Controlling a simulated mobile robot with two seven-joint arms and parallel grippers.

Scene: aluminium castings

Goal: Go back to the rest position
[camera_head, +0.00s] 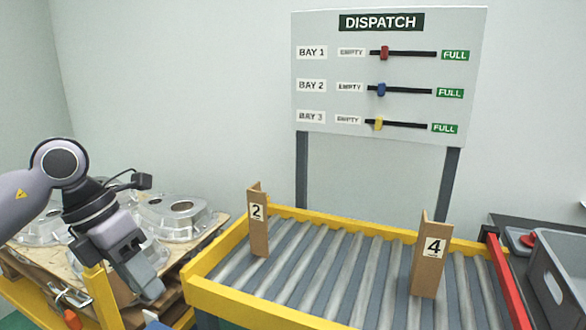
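My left arm comes in from the left edge, and my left gripper (145,280) points down and to the right. It is in front of the aluminium castings on the left and short of the roller conveyor. No held object shows at its fingertips, but the angle hides whether the fingers are apart. My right gripper is out of view.
Castings (178,207) lie on a pallet stack at left. The yellow-framed roller conveyor (318,262) carries cardboard markers 2 (258,232) and 4 (430,262). A dispatch board (390,75) stands behind. A grey crate (562,285) is at right. The rollers between the markers are clear.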

